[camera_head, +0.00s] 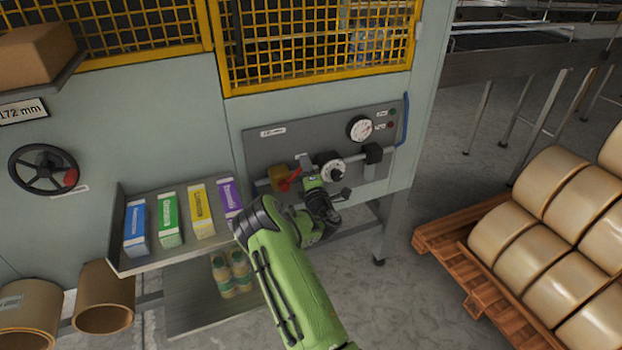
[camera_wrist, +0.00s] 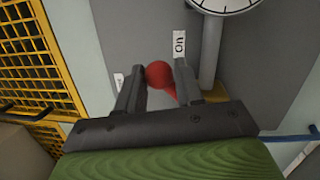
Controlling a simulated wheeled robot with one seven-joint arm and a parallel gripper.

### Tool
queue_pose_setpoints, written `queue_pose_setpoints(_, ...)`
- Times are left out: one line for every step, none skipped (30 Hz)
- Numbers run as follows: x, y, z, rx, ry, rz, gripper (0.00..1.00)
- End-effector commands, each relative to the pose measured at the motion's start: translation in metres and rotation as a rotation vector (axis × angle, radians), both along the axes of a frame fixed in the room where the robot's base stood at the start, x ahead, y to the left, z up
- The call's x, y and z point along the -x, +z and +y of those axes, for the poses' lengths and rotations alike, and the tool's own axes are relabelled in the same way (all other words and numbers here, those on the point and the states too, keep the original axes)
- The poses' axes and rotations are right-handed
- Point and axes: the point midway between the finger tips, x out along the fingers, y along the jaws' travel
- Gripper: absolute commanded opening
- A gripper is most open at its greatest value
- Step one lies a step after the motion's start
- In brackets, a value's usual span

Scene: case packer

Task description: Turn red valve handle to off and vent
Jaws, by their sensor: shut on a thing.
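The red valve handle (camera_head: 290,181) is on the grey panel (camera_head: 255,150), beside a brass valve body (camera_head: 277,172). In the wrist view the round red end of the handle (camera_wrist: 158,74) sits between the fingers of my gripper (camera_wrist: 157,82), which are shut on it. A white "On" label (camera_wrist: 180,45) is just above the right finger. Another small label by the left finger is mostly hidden. In the head view my green arm covers the area below the valve, and the fingertips are hard to make out.
A pressure gauge (camera_head: 360,128) and a black-and-white dial (camera_head: 331,167) are near the handle on the panel. A shelf (camera_head: 122,203) with several coloured cartons is at left. A pallet (camera_head: 480,285) of tan rolls stands at right. Open floor lies between machine and pallet.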

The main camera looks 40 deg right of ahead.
Motion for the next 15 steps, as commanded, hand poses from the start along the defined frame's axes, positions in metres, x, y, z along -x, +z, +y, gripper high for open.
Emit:
queue_pose_setpoints(-0.004, 0.005, 0.006, 0.045, 0.011, 0.003, 0.0)
queue_pose_setpoints(-0.004, 0.007, 0.008, 0.073, 0.01, 0.011, 0.0)
queue_pose_setpoints(-0.005, 0.009, 0.01, 0.108, 0.01, 0.022, 0.0)
queue_pose_setpoints(-0.005, 0.01, 0.012, 0.135, 0.01, 0.03, 0.0)
queue_pose_setpoints(-0.006, 0.012, 0.014, 0.164, 0.01, 0.038, 0.0)
queue_pose_setpoints(-0.006, 0.014, 0.016, 0.199, 0.01, 0.049, 0.0)
queue_pose_setpoints(-0.007, 0.015, 0.018, 0.227, 0.01, 0.057, 0.0)
queue_pose_setpoints(-0.008, 0.017, 0.02, 0.254, 0.011, 0.065, 0.0)
queue_pose_setpoints(-0.009, 0.018, 0.023, 0.29, 0.011, 0.076, 0.0)
queue_pose_setpoints(-0.009, 0.02, 0.025, 0.318, 0.011, 0.084, 0.0)
queue_pose_setpoints(-0.01, 0.021, 0.028, 0.345, 0.011, 0.092, 0.0)
queue_pose_setpoints(-0.011, 0.022, 0.031, 0.381, 0.011, 0.103, 0.0)
queue_pose_setpoints(-0.011, 0.023, 0.033, 0.407, 0.012, 0.111, 0.0)
queue_pose_setpoints(-0.012, 0.024, 0.035, 0.433, 0.012, 0.119, 0.0)
queue_pose_setpoints(-0.012, 0.025, 0.038, 0.467, 0.012, 0.129, 0.0)
